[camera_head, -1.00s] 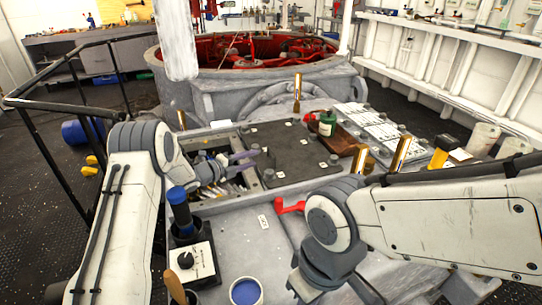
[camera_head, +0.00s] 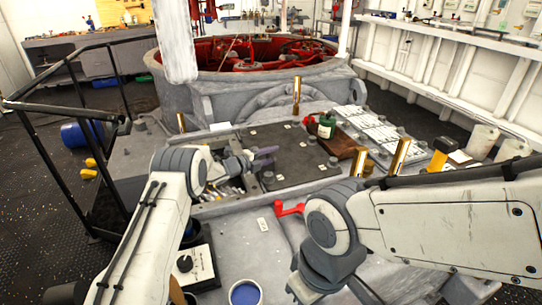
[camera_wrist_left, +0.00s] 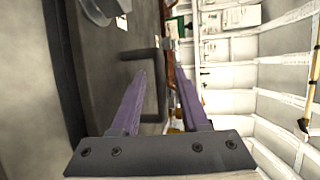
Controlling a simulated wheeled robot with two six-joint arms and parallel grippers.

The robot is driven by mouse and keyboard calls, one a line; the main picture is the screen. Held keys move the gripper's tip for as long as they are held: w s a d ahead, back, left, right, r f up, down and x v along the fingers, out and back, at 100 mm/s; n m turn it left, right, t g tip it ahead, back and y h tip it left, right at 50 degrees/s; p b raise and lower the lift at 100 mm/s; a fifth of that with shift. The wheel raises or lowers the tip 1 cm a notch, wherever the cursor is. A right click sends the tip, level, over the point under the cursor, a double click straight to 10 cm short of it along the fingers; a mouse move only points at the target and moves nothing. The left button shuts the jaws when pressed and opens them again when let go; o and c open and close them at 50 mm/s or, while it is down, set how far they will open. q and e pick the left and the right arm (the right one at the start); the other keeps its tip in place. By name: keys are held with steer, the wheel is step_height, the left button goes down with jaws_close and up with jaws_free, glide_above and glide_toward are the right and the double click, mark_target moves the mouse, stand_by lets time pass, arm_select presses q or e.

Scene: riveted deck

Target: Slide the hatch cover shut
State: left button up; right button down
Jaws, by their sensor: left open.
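The hatch cover (camera_head: 302,166) is a dark flat plate on the grey deck, to the right of an open hatch (camera_head: 228,190) with loose items inside. My left gripper (camera_head: 270,156), with purple fingers, is over the cover's left part. In the left wrist view the fingers (camera_wrist_left: 163,84) are apart, and a dark bar-shaped handle (camera_wrist_left: 161,108) on the cover shows between and beyond them. I cannot tell whether they touch it. The right arm crosses at the right; its fingers are out of frame.
A green bottle (camera_head: 326,126) stands on a brown tray (camera_head: 342,143) right of the cover. Brass posts (camera_head: 297,95) rise around it. A red crank (camera_head: 289,208) is in front. A control box (camera_head: 197,268) and blue-filled cup (camera_head: 245,292) stand nearest me.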

arm_select(q)
jaws_close()
steer(key=shift+a, duration=0.1)
stand_by(1.2)
